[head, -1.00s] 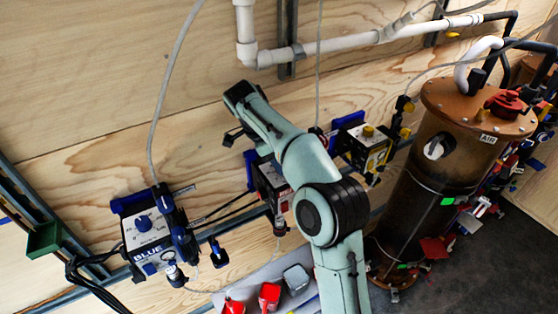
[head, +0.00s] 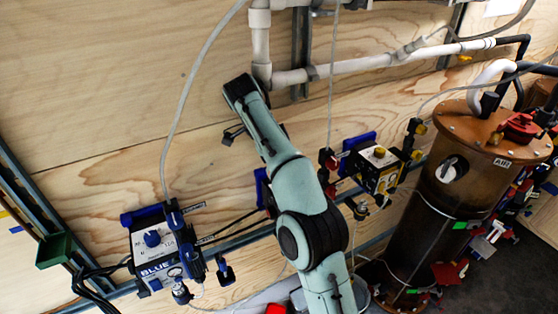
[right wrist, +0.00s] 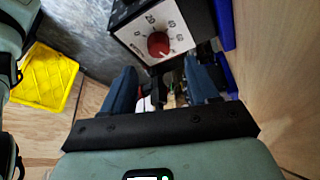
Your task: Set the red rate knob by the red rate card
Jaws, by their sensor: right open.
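The red rate knob (right wrist: 158,45) sits on a white numbered dial face of a dark box (right wrist: 190,15) in the right wrist view. I cannot read its setting surely. My open right gripper (right wrist: 162,88) has its two blue-grey fingers below the dial in the picture, apart from the knob, with nothing held. In the head view my arm hides the red unit's face; only red fittings (head: 328,160) show beside it. There my right gripper is mostly hidden, with one dark finger visible (head: 231,136). I cannot make out the red rate card. My left gripper is out of view.
The blue pump box (head: 158,250) hangs on the rail at left, the yellow one (head: 380,165) at right. A brown tank (head: 440,210) stands further right. White pipes (head: 350,66) run above. A yellow crate (right wrist: 48,75) shows in the wrist view.

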